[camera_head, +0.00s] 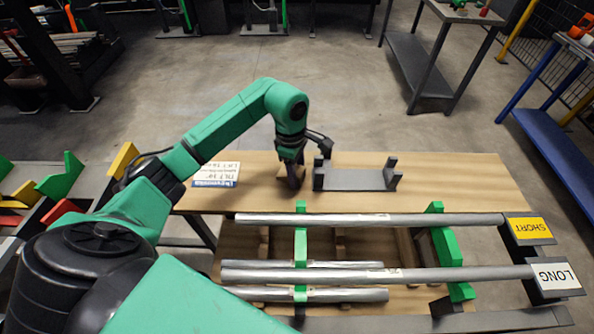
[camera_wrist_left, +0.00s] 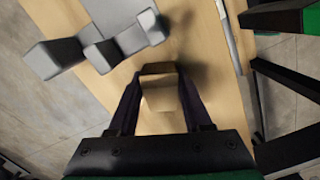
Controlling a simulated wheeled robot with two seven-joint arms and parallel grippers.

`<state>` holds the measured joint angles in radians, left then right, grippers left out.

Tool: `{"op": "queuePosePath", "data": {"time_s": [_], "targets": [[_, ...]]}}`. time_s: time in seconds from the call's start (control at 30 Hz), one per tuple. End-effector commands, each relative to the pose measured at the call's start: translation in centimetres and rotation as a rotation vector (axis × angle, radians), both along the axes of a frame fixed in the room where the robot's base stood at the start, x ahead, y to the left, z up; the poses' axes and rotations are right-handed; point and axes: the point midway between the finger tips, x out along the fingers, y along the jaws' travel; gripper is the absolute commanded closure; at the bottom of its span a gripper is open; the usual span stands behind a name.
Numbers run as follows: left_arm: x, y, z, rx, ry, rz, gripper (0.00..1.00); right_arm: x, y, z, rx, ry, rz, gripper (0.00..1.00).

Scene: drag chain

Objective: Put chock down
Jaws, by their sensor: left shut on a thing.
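My left gripper (camera_head: 294,176) reaches down over the wooden table, left of the grey cradle. In the left wrist view its two dark fingers (camera_wrist_left: 160,100) are shut on a tan wooden chock (camera_wrist_left: 159,92), with one finger on each side. In the head view the chock (camera_head: 284,171) is mostly hidden behind the gripper. A shadow lies on the table close beside the chock in the wrist view. I cannot tell whether the chock touches the table. My right gripper is not in view.
A grey cradle (camera_head: 355,179) with raised ends stands just right of the gripper. A printed card (camera_head: 216,175) lies left. Silver pipes (camera_head: 370,219) rest on green supports (camera_head: 440,245) in front, with SHORT (camera_head: 530,228) and LONG (camera_head: 556,276) plates. The table's right end (camera_head: 460,180) is clear.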

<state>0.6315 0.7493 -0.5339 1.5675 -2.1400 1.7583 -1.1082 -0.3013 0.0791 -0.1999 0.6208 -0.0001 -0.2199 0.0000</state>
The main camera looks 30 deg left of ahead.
Motion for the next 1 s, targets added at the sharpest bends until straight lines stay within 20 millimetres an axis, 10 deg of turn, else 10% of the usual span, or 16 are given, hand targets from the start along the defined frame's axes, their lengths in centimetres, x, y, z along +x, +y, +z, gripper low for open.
{"op": "queuePosePath", "data": {"time_s": [0.13,0.17,0.23,0.67,1.0], "targets": [[0.0,0.0,-0.4,0.001,0.0,0.0,1.0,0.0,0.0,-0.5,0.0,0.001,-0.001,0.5],[0.0,0.0,-0.4,0.001,0.0,0.0,0.47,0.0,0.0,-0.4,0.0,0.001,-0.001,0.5],[0.0,0.0,-0.3,0.001,0.001,0.0,0.21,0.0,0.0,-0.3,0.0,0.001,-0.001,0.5],[0.0,0.1,0.5,0.0,-0.001,0.0,0.21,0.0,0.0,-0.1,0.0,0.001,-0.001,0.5],[0.1,0.8,8.2,0.0,-0.005,0.0,0.21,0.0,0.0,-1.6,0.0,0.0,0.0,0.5]]}}
